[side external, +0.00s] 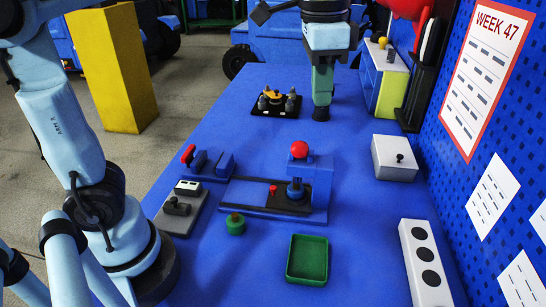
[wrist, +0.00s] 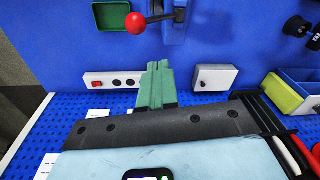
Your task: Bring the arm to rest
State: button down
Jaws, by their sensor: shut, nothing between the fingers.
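My gripper (side external: 321,108) hangs upright over the far part of the blue table in the side external view, fingers pointing down. Its green fingers are together with nothing between them. The tip looks close to the tabletop, but I cannot tell whether it touches. In the wrist view the shut green fingers (wrist: 157,85) show in the middle, also empty. The gripper is apart from the black tray (side external: 262,112) with small parts to its left, and behind the red-knobbed lever fixture (side external: 322,170).
A green tray (side external: 307,258), a green knobbed piece (side external: 235,224) and a grey switch block (side external: 180,212) occupy the near table. A grey box (side external: 393,157) and a white strip (side external: 425,262) line the right side by the pegboard (side external: 440,110).

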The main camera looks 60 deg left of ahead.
jog(key=s+a+f+n+t, duration=0.3)
jog(key=a+f, duration=0.1)
jog(key=f, duration=0.3)
jog(key=s+a+f+n+t, duration=0.3)
jog(key=f, duration=0.4)
jog(key=shift+a+n, duration=0.3)
jog(key=shift+a, duration=0.05)
notch_tip(320, 180, up, 22)
jog(key=m+g+h, duration=0.3)
jog(key=m+g, duration=0.3)
jog(key=m, duration=0.4)
send_over(302, 142)
jog(key=a, duration=0.5)
jog(key=shift+w+d+f, duration=0.1)
jog(key=shift+d+f, duration=0.05)
jog(key=shift+d, duration=0.1)
jog(key=shift+f, duration=0.1)
jog(key=x, duration=0.8)
jog(key=s+x, duration=0.1)
jog(key=x, duration=0.3)
jog(key=shift+d+f, duration=0.1)
jog(key=shift+d, duration=0.05)
jog(key=shift+s+d+f, duration=0.15)
jog(key=shift+s+f, duration=0.05)
jog(key=shift+f, duration=0.5)
